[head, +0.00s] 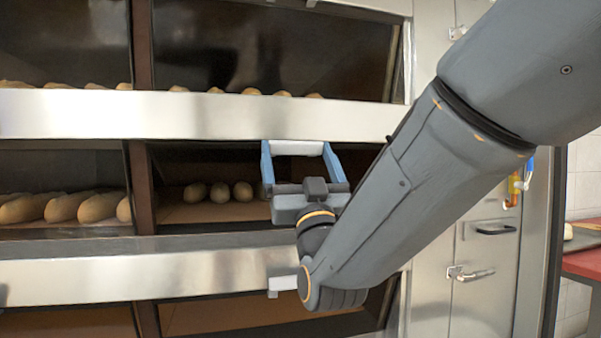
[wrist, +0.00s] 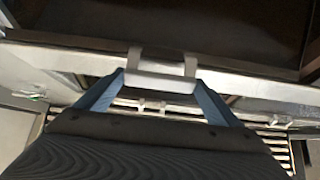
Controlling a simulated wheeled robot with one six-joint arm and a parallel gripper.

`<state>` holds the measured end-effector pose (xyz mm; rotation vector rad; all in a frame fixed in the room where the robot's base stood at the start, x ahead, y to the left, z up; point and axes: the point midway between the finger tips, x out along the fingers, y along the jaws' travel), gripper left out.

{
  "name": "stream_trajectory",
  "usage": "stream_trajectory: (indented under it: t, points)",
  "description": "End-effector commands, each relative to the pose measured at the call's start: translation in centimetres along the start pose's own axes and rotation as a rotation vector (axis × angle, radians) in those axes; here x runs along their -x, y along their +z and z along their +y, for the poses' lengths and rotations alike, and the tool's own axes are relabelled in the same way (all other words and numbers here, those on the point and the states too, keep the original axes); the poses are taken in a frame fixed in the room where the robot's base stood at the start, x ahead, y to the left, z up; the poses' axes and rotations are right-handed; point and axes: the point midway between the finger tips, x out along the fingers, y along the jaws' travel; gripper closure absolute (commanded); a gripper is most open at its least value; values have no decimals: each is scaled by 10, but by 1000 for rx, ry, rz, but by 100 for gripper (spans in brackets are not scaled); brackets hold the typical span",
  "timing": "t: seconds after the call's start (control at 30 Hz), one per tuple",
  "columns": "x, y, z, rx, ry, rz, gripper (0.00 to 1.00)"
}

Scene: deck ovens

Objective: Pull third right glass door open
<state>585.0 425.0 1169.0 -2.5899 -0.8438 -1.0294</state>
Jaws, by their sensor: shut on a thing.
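My gripper (head: 296,150) is in front of the right-hand oven opening in the middle of the head view. Its two blue fingers are shut on a pale bar handle (head: 298,148), one finger at each end. In the wrist view my gripper (wrist: 160,82) holds the same handle (wrist: 160,81), which joins a metal edge by two short brackets. The right oven opening (head: 225,213) behind shows a brown deck and a few rolls (head: 219,192). My gripper and arm hide its right part. I cannot tell how far its glass door is open.
Steel strips (head: 200,115) run across between the oven decks. Another pale handle (head: 288,284) shows below my gripper. Left openings hold several loaves (head: 65,207). A steel cabinet with door handles (head: 473,275) and a red-topped table (head: 582,263) stand at the right.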

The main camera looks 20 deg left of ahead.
Motion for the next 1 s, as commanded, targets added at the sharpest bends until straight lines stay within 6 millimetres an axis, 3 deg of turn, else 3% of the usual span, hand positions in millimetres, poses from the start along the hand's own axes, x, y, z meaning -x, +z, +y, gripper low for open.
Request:
stream_trajectory:
  t: [0.43,1.0]
  points:
    - [6,14,0,0,-1,22,53]
    - [6,17,0,1,-1,16,53]
